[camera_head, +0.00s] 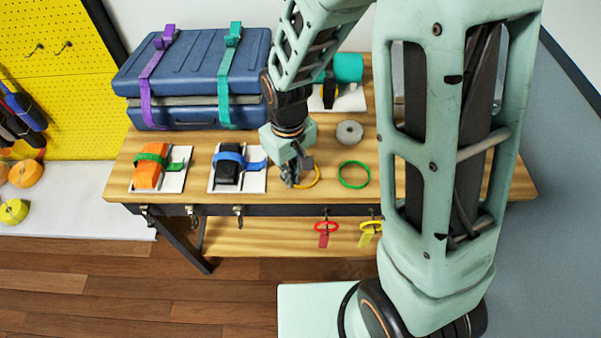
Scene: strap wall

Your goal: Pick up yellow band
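A thin yellow-orange band (317,177) lies as a ring on the wooden table near its front edge. Its left part is hidden behind my gripper (291,183). My gripper points down at the ring's left side, with its fingertips close to the tabletop. The fingers are small and dark here, so I cannot tell whether they are open or shut, or touching the band. Another yellow loop (370,227) with a tag hangs from a hook below the table edge.
A green ring (354,174) lies just right of the yellow one, with a grey roll (349,132) behind. A white pad with a black block and blue strap (229,158) is left of my gripper. Strapped blue cases (193,75) stand at the back left.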

